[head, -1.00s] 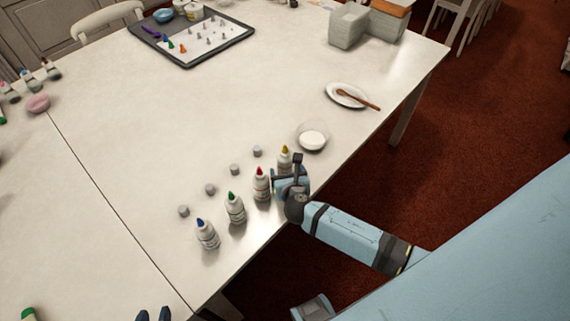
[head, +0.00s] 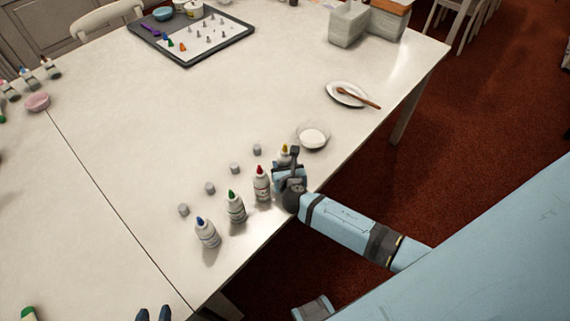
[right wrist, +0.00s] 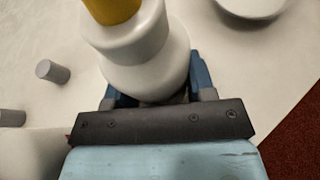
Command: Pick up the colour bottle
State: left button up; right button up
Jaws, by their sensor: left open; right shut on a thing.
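A white bottle with a yellow tip (head: 285,150) stands at the right end of a row near the table's edge. My right gripper (head: 289,174) is shut around its body and hides its lower part. In the right wrist view the bottle's white body (right wrist: 150,62) is upright between the fingers. I cannot tell whether its base touches the table. Bottles with red (head: 261,184), green (head: 236,207) and blue (head: 207,232) tips stand to the left. My left gripper (head: 153,315) shows only its fingertips at the bottom edge, apart and empty.
Several small grey cylinders (head: 235,168) stand behind the bottles. A glass bowl (head: 312,138) of white stuff is just behind the yellow-tipped bottle. A plate (head: 333,91) with a wooden spoon lies farther back. The table's middle (head: 150,130) is clear.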

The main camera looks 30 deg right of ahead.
pick_arm(q)
notch_tip(320, 180, up, 3)
jog(key=p, duration=0.2)
jog(key=shift+f+p, duration=0.1)
jog(key=shift+p, duration=0.25)
pick_arm(e)
notch_tip(320, 180, up, 20)
jog(key=shift+r, duration=0.1)
jog(key=shift+w, duration=0.1)
